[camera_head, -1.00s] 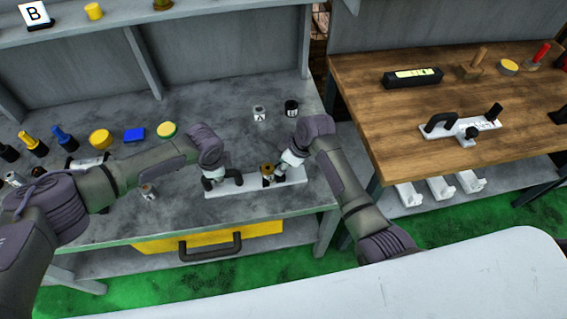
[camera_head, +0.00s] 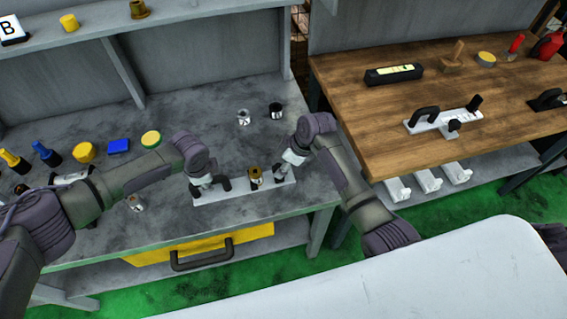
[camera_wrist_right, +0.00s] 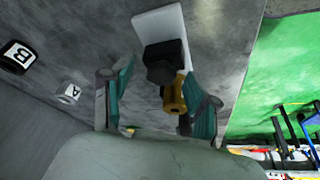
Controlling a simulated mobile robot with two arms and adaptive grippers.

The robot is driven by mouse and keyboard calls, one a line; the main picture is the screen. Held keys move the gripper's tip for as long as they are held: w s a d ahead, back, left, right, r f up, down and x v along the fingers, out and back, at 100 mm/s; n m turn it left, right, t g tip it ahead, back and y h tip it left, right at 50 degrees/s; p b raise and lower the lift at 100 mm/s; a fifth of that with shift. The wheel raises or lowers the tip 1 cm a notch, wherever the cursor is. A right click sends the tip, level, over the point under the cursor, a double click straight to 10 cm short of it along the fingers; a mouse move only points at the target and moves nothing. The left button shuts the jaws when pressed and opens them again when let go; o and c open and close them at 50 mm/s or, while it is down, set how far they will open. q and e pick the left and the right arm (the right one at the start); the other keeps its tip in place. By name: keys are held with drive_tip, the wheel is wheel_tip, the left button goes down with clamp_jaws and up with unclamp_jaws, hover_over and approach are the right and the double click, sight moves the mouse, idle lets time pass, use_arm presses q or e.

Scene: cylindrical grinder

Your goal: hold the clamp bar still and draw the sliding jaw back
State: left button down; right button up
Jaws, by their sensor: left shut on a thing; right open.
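The white clamp bar (camera_head: 240,192) lies on the grey bench. My left gripper (camera_head: 207,186) is shut on its black arched handle (camera_head: 226,184) at the left end. A brass-topped cylinder (camera_head: 255,176) stands at the middle of the bar. The black sliding jaw (camera_head: 281,172) is to its right, with a gap between them in the head view. My right gripper (camera_head: 287,163) is at the jaw, and its fingers partly hide it. In the right wrist view the open teal fingers (camera_wrist_right: 158,73) stand either side of the black jaw (camera_wrist_right: 163,56) and the brass piece (camera_wrist_right: 174,98).
Two small cylinders, one white (camera_head: 243,117) and one black (camera_head: 276,110), stand behind the bar. Another small cylinder (camera_head: 135,203) is near my left forearm. A wooden table (camera_head: 400,120) to the right carries a similar clamp bar (camera_head: 440,119).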

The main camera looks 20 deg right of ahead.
use_arm(q)
drive_tip(key=shift+a, duration=0.1)
use_arm(e)
drive_tip(key=v, duration=1.2)
use_arm(q)
drive_tip(key=c, duration=0.9)
unclamp_jaws()
drive_tip(key=shift+r, duration=0.1)
drive_tip(key=r, duration=0.3)
drive_tip(key=s+r, duration=0.1)
drive_tip(key=r, duration=0.3)
drive_tip(key=s+r, duration=0.1)
drive_tip(key=r, duration=0.3)
drive_tip(key=shift+s+r, duration=0.2)
drive_tip(key=shift+r, duration=0.05)
use_arm(e)
drive_tip(key=shift+f, duration=0.1)
